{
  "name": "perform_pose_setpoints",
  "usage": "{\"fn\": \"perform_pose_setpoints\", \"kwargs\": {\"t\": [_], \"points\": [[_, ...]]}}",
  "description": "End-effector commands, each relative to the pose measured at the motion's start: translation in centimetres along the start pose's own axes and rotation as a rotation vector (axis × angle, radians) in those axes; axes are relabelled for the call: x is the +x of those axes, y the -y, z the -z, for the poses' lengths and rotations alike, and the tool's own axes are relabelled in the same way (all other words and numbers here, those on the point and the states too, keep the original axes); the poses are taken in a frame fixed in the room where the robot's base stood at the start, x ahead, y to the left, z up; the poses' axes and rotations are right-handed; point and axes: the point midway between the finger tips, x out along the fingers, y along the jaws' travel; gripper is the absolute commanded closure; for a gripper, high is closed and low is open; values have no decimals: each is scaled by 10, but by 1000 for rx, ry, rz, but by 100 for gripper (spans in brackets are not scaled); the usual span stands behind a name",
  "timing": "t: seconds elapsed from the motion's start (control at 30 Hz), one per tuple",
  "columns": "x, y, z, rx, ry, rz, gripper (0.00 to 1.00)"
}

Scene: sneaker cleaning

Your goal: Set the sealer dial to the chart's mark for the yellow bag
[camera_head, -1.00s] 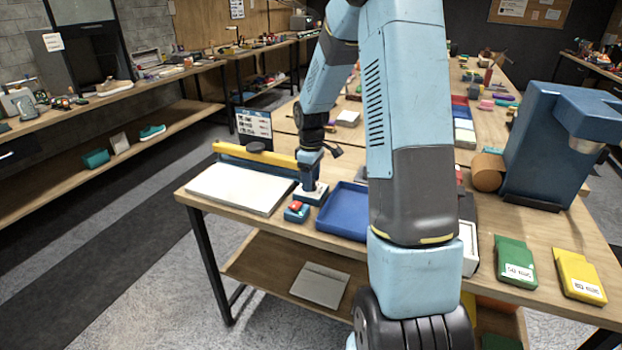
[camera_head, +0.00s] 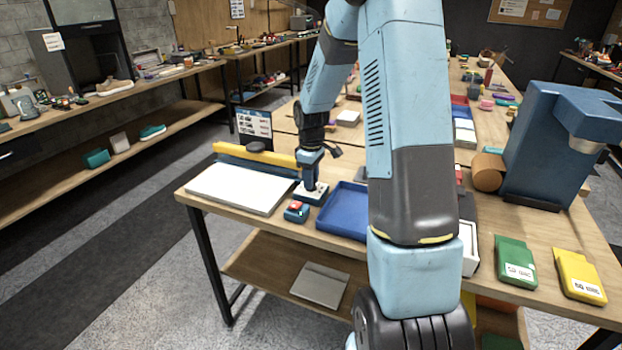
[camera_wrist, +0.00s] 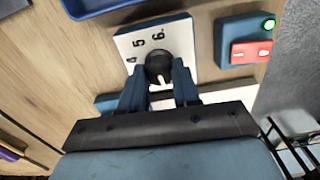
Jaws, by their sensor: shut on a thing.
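The sealer dial's black knob (camera_wrist: 158,66) sits on a white plate (camera_wrist: 181,37) with the numbers 4, 5 and 6 visible beside it. My gripper (camera_wrist: 160,78) is shut on the knob, one blue finger on each side. A small pale mark shows on the knob, but its exact aim is hard to read. In the head view my gripper (camera_head: 312,186) stands down over the dial plate. The chart (camera_head: 254,124) stands behind the sealer (camera_head: 265,157); its writing is too small to read. The yellow bag (camera_head: 580,277) lies at the bench's right front.
A red-button box (camera_head: 297,211) with a lit green lamp in the wrist view is beside the dial. A blue tray (camera_head: 345,228) lies to its right. The green bag (camera_head: 515,262) lies left of the yellow one. A blue machine (camera_head: 548,140) stands at the right.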

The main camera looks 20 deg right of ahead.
Motion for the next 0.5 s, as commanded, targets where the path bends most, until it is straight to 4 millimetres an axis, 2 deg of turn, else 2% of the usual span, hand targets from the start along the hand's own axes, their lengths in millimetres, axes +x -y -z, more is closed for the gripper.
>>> {"fn": "perform_pose_setpoints", "kwargs": {"t": [0.27,0.5], "points": [[0,0,0,173,0,-2,99],[0,0,1,396,0,-2,99]]}}
